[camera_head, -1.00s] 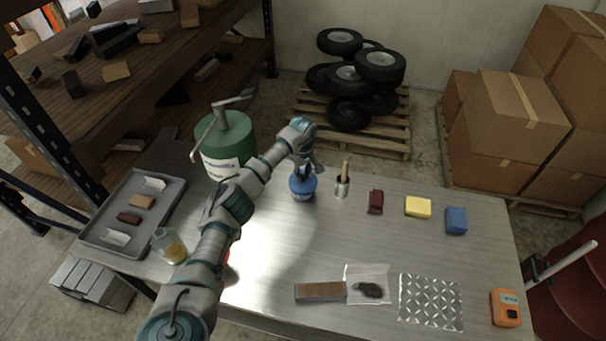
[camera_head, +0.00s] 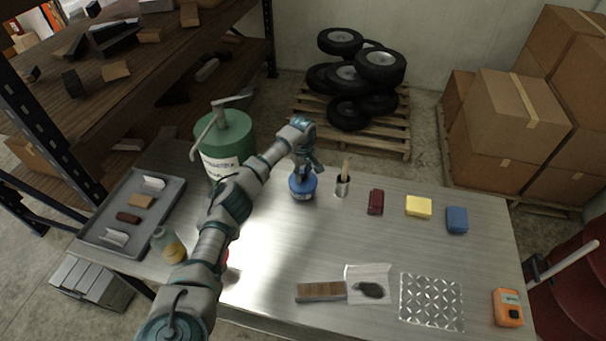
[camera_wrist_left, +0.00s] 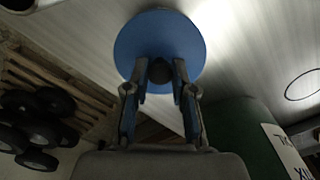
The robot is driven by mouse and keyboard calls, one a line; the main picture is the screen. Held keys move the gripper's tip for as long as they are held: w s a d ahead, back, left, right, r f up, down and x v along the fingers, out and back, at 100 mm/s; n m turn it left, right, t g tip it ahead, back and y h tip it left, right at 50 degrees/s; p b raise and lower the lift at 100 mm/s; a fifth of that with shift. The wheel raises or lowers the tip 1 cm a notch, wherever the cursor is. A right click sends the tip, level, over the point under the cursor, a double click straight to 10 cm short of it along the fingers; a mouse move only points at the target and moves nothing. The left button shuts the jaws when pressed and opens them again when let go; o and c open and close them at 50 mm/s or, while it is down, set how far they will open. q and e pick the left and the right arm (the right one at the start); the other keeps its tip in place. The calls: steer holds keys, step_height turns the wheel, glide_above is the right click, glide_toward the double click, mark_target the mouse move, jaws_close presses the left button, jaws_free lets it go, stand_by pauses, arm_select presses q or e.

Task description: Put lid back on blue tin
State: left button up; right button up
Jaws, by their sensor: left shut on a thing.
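The blue tin (camera_head: 302,191) stands upright on the metal table, near its back edge, in the head view. My left gripper (camera_head: 305,169) is directly above it, pointing down. In the left wrist view, the gripper (camera_wrist_left: 160,77) is shut on the dark knob of the round blue lid (camera_wrist_left: 159,43). The lid hides what is beneath it. The lid is at the top of the tin, but I cannot tell whether it is fully seated. My right gripper is not in view.
A green drum (camera_head: 226,144) with a pump stands left of the tin. A cup with a wooden-handled brush (camera_head: 343,185) is close on the right. A grey tray (camera_head: 164,207) and a jar (camera_head: 168,245) are at the left. The table's middle is clear.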

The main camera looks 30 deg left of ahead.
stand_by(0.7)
arm_select(q)
steer(key=o, duration=1.5)
steer(key=shift+r+p, duration=1.85)
steer(key=shift+r, duration=1.65)
jaws_close()
